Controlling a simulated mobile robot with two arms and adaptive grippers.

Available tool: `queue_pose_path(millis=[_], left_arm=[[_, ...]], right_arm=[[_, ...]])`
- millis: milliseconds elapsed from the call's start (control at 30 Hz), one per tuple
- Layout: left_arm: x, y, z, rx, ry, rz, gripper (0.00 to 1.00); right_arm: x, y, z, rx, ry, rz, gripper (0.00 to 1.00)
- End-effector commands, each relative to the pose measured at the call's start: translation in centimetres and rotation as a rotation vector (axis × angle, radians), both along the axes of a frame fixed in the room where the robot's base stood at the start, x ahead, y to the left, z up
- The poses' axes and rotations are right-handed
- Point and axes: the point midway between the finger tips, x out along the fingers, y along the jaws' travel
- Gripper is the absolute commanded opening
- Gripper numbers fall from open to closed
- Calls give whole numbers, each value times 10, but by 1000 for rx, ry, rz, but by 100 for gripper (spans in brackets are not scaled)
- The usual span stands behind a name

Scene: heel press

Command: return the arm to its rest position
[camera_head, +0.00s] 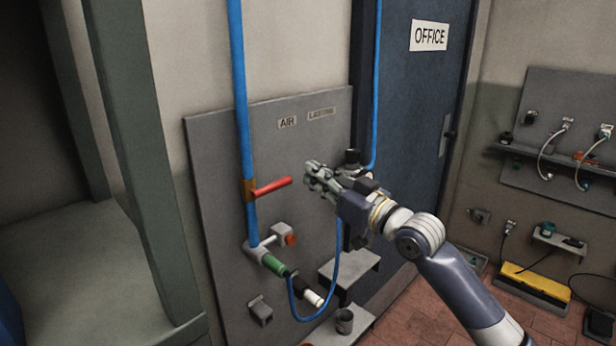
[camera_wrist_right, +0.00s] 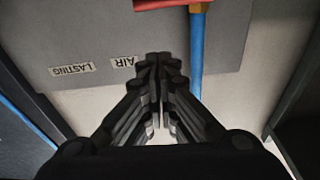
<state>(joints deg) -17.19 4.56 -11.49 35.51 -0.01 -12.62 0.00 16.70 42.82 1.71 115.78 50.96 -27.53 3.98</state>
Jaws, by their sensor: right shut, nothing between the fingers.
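My right gripper (camera_head: 318,178) is in front of the grey wall panel (camera_head: 215,150) in the head view, with its arm coming in from the lower right. Its fingers are closed together with nothing between them, as the right wrist view (camera_wrist_right: 160,62) also shows. The red valve handle (camera_head: 271,187) on the blue air pipe (camera_head: 241,100) is just left of the fingertips, and a gap shows between them. The handle points sideways from the pipe. In the wrist view the red handle (camera_wrist_right: 172,4) is at the top edge. My left gripper is not in view.
Below the handle, a green fitting (camera_head: 273,264) and a blue hose (camera_head: 335,265) hang on the panel. A small grey shelf (camera_head: 350,268) and a dark cup (camera_head: 344,321) are below my gripper. A blue office door (camera_head: 415,100) is behind. A green-grey post (camera_head: 135,150) stands left.

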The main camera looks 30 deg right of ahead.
Motion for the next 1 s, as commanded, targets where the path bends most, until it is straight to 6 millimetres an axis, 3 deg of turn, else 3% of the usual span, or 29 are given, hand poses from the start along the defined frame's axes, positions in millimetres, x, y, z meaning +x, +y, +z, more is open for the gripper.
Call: queue_pose_path(millis=[467, 600, 667, 767, 867, 1000], left_arm=[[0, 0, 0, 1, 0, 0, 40], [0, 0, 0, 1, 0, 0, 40], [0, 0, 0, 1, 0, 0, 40], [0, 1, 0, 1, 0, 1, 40], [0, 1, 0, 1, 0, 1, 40], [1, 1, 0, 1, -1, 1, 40]], right_arm=[[0, 0, 0, 0, 0, 0, 0], [6, -6, -16, 6, 25, -18, 0], [14, -14, -38, 12, 59, -43, 0], [29, -33, -95, 18, 142, -100, 0], [38, -52, -169, 16, 247, -166, 0], [33, -69, -276, -6, 396, -242, 0]])
